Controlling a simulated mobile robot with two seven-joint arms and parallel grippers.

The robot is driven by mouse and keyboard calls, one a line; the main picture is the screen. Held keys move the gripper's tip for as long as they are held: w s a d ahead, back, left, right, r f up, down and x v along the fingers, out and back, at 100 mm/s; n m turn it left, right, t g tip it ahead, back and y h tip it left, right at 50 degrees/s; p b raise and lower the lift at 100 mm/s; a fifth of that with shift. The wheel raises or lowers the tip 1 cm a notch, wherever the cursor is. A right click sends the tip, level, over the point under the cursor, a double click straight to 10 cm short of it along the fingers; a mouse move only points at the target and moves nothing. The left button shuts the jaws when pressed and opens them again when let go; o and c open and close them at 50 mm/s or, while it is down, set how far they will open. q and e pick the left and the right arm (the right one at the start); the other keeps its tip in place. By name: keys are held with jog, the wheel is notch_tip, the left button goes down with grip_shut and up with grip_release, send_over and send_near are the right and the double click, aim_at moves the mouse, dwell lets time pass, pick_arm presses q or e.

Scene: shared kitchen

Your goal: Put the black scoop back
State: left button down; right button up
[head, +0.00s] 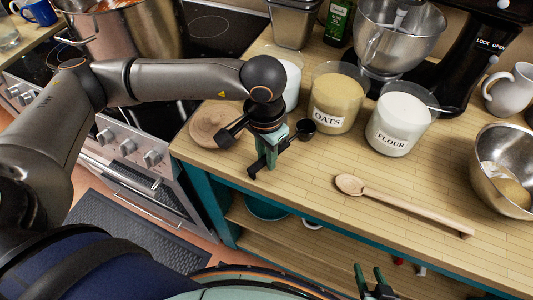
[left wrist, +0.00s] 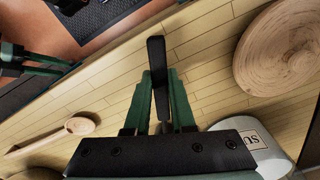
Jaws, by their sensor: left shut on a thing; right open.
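My left gripper (head: 268,160) is shut on the handle of the black scoop over the counter, beside the jars. The scoop's small dark bowl (head: 306,128) sticks out to the right of the fingers, close to the oats jar (head: 335,103). In the left wrist view the black handle (left wrist: 157,75) stands between the fingertips (left wrist: 160,105). The flour jar (head: 400,122) is further right. A white sugar jar (head: 292,82) is partly hidden by my arm; its label shows in part in the left wrist view (left wrist: 251,139). My right gripper (head: 376,283) is open and empty, below the counter's front edge.
A round wooden board or lid (head: 212,124) lies left of my left gripper. A wooden spoon (head: 400,205) lies along the front of the counter. The stove is left.

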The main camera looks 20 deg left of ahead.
pick_arm(q)
jog(key=c, duration=0.8)
grip_release()
jog(key=shift+o, duration=0.2)
jog(key=shift+r+p, duration=0.25)
jog(key=shift+p, duration=0.15)
notch_tip(320, 180, up, 12)
jog(key=b, duration=0.1)
jog(key=shift+s+f, duration=0.15)
jog(key=shift+a, duration=0.1)
